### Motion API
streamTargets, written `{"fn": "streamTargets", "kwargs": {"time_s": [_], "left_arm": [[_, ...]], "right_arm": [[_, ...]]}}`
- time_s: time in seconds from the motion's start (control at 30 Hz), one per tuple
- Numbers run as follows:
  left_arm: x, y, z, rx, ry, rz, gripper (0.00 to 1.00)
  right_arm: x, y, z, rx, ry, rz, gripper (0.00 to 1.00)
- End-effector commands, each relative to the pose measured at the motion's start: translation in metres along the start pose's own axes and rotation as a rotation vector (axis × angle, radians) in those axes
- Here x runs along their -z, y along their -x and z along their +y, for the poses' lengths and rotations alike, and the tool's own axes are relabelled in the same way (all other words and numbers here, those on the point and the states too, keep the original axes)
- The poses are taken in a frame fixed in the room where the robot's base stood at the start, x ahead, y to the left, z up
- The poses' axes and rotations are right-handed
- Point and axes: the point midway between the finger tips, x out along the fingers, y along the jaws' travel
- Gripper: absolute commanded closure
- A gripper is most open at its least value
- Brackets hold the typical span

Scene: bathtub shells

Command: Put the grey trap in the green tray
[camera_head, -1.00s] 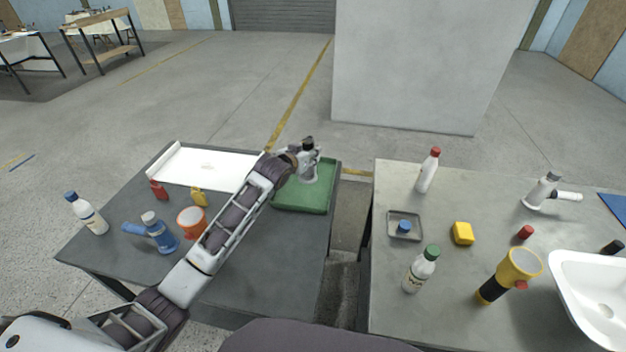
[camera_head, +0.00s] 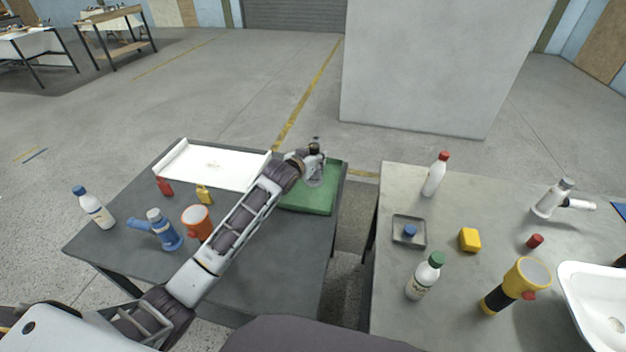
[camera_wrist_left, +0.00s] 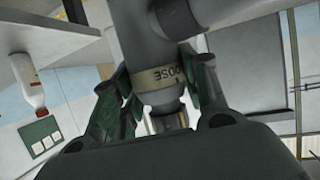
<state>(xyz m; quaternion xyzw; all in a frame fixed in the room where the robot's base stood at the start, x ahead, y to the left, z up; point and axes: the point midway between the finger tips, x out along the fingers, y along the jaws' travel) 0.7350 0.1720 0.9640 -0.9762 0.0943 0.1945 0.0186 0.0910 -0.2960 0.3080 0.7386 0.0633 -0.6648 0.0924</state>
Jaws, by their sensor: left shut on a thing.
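The grey trap (camera_wrist_left: 160,80) is held between the dark fingers of my left gripper (camera_wrist_left: 160,105) in the left wrist view. It is a grey pipe piece with a tan band lettered "OOSE". In the head view my left gripper (camera_head: 314,152) is over the green tray (camera_head: 318,203), at the right back of the left table. The trap (camera_head: 314,177) shows small and partly hidden there; I cannot tell whether it touches the tray. My right gripper is out of view.
A blue trap (camera_head: 162,230), an orange cup (camera_head: 197,222) and a white bottle (camera_head: 95,209) stand on the left table. The right table holds another pale grey fitting (camera_head: 550,198), bottles and a basin (camera_head: 595,310).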

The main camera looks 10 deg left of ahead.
Motion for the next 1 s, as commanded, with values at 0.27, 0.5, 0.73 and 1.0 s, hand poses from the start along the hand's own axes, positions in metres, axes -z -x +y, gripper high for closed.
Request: {"fn": "streamTargets", "kwargs": {"time_s": [0.27,0.5,0.73,1.0], "left_arm": [[-0.035,-0.014,0.000,0.000,-0.001,-0.001,0.98],[-0.044,-0.018,0.000,-0.001,0.000,0.001,0.98],[-0.044,-0.018,0.000,0.000,0.000,0.001,0.98],[-0.063,-0.026,0.000,0.001,0.000,-0.001,0.98]], "right_arm": [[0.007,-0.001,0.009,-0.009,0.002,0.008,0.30],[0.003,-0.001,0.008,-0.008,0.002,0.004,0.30],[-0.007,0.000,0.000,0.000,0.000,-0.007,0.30],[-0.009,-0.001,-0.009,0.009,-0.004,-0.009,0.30]]}}
